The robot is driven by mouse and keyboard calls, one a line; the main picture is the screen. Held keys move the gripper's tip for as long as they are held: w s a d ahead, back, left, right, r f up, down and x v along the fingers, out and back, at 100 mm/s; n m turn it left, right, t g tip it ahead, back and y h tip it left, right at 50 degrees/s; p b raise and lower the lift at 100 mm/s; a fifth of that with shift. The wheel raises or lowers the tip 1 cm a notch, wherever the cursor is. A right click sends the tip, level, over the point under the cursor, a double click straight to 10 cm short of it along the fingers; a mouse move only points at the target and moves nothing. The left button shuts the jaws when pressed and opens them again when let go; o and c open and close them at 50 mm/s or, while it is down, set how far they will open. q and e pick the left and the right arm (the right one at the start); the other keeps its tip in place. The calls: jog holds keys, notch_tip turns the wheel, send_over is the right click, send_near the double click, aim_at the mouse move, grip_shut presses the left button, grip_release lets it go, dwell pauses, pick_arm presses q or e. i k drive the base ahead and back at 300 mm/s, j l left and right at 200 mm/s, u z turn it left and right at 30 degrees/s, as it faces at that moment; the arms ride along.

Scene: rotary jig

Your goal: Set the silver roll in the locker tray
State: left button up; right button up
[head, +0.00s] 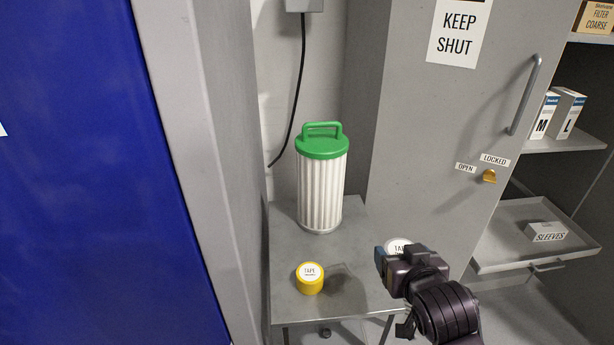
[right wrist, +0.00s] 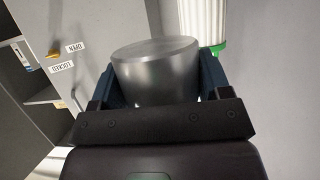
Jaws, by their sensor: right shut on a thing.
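The silver roll (right wrist: 155,75) is held between the two fingers of my right gripper (right wrist: 161,80) in the right wrist view. In the head view my right gripper (head: 392,258) is at the right edge of the small grey table, and the roll's white TAPE top (head: 398,244) shows just behind it, partly hidden. The grey locker tray (head: 507,228) is to the right of the gripper, apart from it. A white box marked SLEEVES (head: 546,232) sits in its right part; its left part is bare. My left gripper is not in view.
A yellow tape roll (head: 310,279) and a white filter with a green handled lid (head: 321,180) stand on the grey table (head: 350,302). The grey KEEP SHUT door (head: 430,130) stands behind, left of the shelves. Boxes marked M and L (head: 557,115) are above the tray.

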aim_at(498, 243)
jog(key=k, duration=0.4)
jog(key=k+u, duration=0.15)
jog(key=u, duration=0.25)
jog(key=k+u, duration=0.1)
jog(key=u, duration=0.35)
jog(key=l+u, duration=0.15)
jog(key=u, duration=0.2)
jog(key=l+u, duration=0.15)
jog(key=u, duration=0.2)
jog(key=k+l, duration=0.1)
jog(key=l, duration=1.95)
jog(key=k+l, duration=0.15)
jog(key=l, duration=0.9)
